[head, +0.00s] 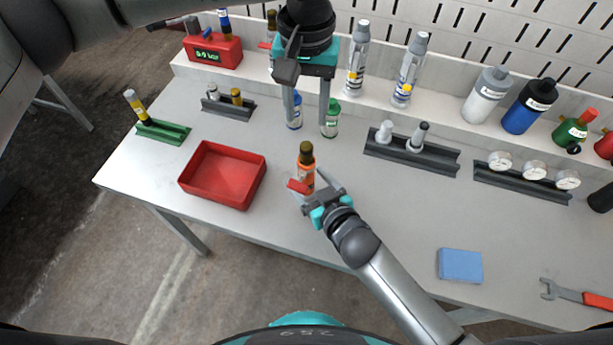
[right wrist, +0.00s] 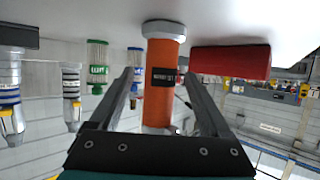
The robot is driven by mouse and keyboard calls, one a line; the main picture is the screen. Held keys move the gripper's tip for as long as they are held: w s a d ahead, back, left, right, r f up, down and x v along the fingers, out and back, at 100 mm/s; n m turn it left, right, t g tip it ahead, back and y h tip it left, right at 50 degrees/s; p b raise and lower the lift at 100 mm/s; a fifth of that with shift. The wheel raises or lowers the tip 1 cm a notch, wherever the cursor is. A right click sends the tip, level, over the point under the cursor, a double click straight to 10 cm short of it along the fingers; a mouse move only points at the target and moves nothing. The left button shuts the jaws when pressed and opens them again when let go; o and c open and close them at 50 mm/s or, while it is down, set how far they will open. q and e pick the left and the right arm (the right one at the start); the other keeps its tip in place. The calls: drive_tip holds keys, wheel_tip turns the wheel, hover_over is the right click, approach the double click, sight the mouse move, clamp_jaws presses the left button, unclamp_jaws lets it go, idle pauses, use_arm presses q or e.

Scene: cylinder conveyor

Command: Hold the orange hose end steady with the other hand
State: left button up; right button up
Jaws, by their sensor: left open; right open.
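The orange hose end (head: 306,176), an upright orange cylinder with a dark brown top, stands on the table right of the red tray (head: 206,199). In the right wrist view, the orange cylinder (right wrist: 161,85) appears between the open fingers of the right gripper (right wrist: 158,95), with gaps on both sides. My left gripper (head: 308,118) is open, pointing down behind the hose end. Its fingers partly cover a blue-capped bottle (head: 294,112) and a green-capped bottle (head: 331,119).
A dark rack with fittings (head: 411,155) and a gauge rack (head: 521,184) stand to the right. Several bottles line the back ledge. A blue block (head: 460,266) and a wrench (head: 580,295) lie near the front right.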

drive_tip(key=shift+w+a+f, duration=0.2)
drive_tip(key=shift+w+a, duration=0.05)
drive_tip(key=shift+w, duration=0.25)
drive_tip(key=shift+c, duration=0.2)
clamp_jaws()
idle(0.3)
drive_tip(key=c, duration=0.6)
unclamp_jaws()
clamp_jaws()
